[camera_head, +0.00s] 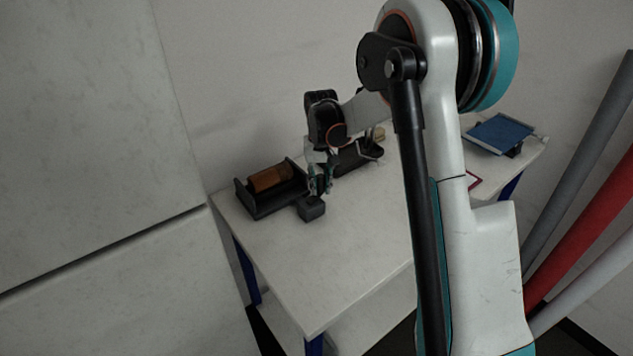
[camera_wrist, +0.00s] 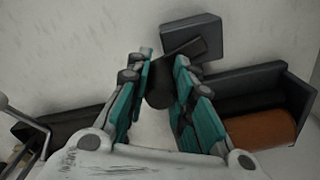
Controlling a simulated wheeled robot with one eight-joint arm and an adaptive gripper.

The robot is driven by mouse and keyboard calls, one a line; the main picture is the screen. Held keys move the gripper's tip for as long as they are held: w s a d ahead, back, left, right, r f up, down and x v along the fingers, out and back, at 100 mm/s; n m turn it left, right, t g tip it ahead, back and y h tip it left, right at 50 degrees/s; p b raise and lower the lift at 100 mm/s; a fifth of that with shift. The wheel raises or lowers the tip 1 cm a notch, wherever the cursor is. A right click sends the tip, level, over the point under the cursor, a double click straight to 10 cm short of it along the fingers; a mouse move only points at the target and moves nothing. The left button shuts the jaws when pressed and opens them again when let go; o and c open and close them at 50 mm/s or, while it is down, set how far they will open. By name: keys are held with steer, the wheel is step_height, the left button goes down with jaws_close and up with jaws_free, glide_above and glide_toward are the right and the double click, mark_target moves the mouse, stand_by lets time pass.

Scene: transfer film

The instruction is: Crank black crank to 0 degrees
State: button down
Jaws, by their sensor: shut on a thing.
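The black crank (camera_wrist: 184,57) shows in the wrist view as a dark bar with a rounded end, running from a dark grey box (camera_wrist: 196,34) down between my fingers. My gripper (camera_wrist: 164,63) is shut on the crank, with a teal-padded finger on each side. In the head view my gripper (camera_head: 319,183) points down beside the box (camera_head: 312,208), on the table's left part. The crank itself is mostly hidden there by the fingers, and its exact angle cannot be read.
A black holder with a brown roll (camera_head: 268,178) stands just left of my gripper on the white table (camera_head: 325,270). Another dark holder (camera_head: 350,160) stands behind it. A blue pad (camera_head: 502,133) lies at the far right. The table's front is clear. Long rolls (camera_head: 590,225) stand at right.

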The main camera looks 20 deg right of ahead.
steer(key=shift+s+d+m, duration=0.15)
steer(key=shift+s+m, duration=0.15)
steer(key=shift+m, duration=0.5)
steer(key=shift+s+d+m, duration=0.15)
steer(key=shift+s+m, duration=0.1)
steer(key=shift+m, duration=0.55)
steer(key=c, duration=1.4)
jaws_free()
steer(key=shift+o, duration=0.2)
step_height(320, 180, up, 12)
